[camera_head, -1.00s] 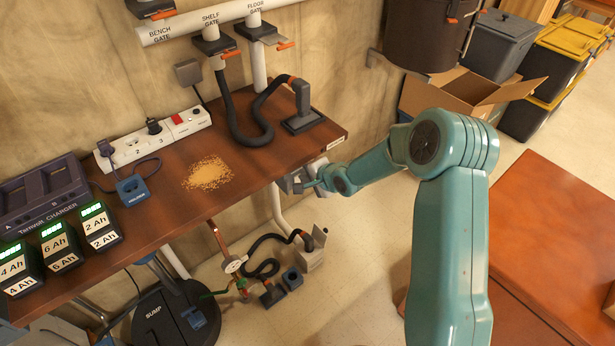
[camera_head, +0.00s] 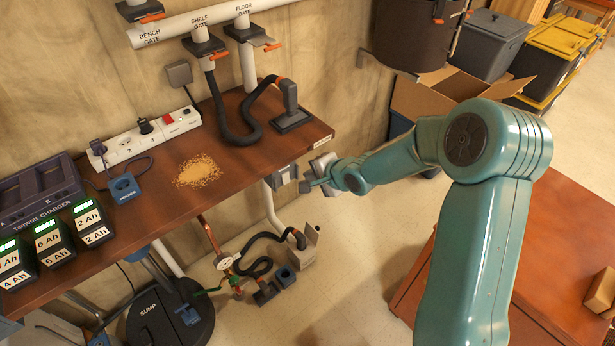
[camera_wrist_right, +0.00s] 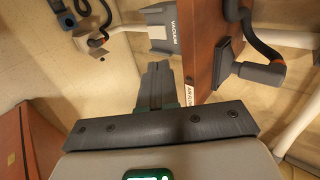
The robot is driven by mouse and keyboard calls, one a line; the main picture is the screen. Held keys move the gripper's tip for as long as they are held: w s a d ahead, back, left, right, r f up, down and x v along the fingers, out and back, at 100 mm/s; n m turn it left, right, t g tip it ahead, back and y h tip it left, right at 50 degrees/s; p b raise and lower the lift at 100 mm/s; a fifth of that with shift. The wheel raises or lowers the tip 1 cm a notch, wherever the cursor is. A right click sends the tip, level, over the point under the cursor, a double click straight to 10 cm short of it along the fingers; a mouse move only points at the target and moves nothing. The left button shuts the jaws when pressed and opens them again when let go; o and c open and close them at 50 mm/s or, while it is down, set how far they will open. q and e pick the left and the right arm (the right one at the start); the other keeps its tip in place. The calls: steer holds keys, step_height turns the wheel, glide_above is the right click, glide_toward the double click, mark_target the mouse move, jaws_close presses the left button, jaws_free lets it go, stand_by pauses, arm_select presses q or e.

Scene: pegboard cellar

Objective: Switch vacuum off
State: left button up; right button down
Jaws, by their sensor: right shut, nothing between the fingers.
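A grey box labelled VACUUM (camera_wrist_right: 168,33) is fixed at the end of the wooden bench in the right wrist view. It also shows under the bench's right corner in the head view (camera_head: 284,177). I cannot tell its switch position. My right gripper (camera_head: 306,185) is just to the right of this box in the head view, with a small gap between them. In the right wrist view its fingers (camera_wrist_right: 157,82) are together and empty, pointing towards the box. My left gripper is in neither view.
The bench (camera_head: 140,218) carries a power strip (camera_head: 150,137), a charger (camera_head: 40,195), sawdust (camera_head: 198,171) and a hose nozzle (camera_head: 290,108). A gauge (camera_head: 225,263) and a sump lid (camera_head: 165,318) are below. A brown table (camera_head: 560,235) stands right; floor between is clear.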

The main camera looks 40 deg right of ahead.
steer(key=s+a+f+n+g+y, duration=0.1)
steer(key=s+a+f+g+y, duration=0.1)
steer(key=s+a+f, duration=0.4)
steer(key=s+a+f+n+g+y, duration=0.1)
steer(key=a+f+g, duration=0.1)
steer(key=a+f, duration=0.5)
steer(key=s+a+f+n+g, duration=0.2)
steer(key=s+a+n, duration=0.3)
steer(key=s, duration=0.4)
steer(key=s+a+f+n+g, duration=0.3)
steer(key=s+a+f+n, duration=0.1)
steer(key=s+n, duration=0.3)
steer(key=shift+s+a+f+n, duration=0.4)
steer(key=shift+s+a, duration=0.05)
steer(key=shift+s, duration=0.75)
